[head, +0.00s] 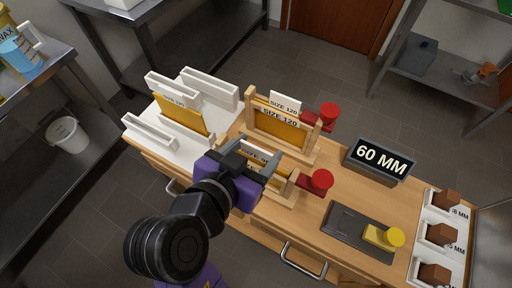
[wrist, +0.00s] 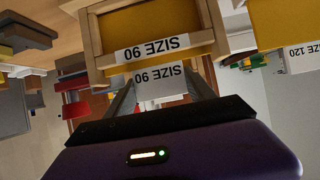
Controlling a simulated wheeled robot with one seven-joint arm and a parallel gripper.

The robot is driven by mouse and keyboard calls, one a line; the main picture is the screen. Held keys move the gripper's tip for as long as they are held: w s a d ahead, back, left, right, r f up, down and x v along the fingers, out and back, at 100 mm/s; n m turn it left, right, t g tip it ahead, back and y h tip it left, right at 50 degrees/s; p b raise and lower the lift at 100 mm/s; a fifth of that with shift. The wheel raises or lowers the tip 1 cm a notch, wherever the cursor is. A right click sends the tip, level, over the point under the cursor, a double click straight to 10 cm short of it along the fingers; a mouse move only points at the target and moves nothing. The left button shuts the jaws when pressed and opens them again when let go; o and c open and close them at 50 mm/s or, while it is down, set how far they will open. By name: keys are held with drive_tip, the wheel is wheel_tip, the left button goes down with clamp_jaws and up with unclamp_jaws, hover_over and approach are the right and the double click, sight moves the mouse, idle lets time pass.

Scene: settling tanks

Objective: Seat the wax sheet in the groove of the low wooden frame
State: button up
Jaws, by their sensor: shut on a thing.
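The low wooden frame (head: 287,201) stands at the front middle of the bench, mostly behind my gripper. The wrist view shows its posts and top bar (wrist: 203,40), with a SIZE 90 label on the bar. The yellow wax sheet (wrist: 150,22) shows between the posts; a strip of it also shows in the head view (head: 277,177). Its white SIZE 90 tab (wrist: 160,83) is between my fingers, close to the bar. My gripper (head: 256,153) is shut on this tab above the frame. The groove and the sheet's lower edge are hidden, so its depth cannot be told.
A taller frame (head: 249,110) with a SIZE 120 sheet stands just behind. Red knobs (head: 321,180) stick out at the right. A white rack (head: 150,133) with a SIZE 120 sheet is left. A 60 MM sign (head: 380,160), dark plate (head: 346,226) and brown blocks (head: 440,234) are right.

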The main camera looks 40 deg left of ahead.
drive_tip(key=shift+f+b, duration=0.3)
drive_tip(key=shift+f, duration=0.2)
drive_tip(key=o, duration=1.9)
drive_tip(key=v, duration=0.7)
drive_tip(key=shift+s+d+r, duration=0.1)
drive_tip(key=shift+s+r, duration=0.05)
drive_tip(key=shift+s, duration=0.2)
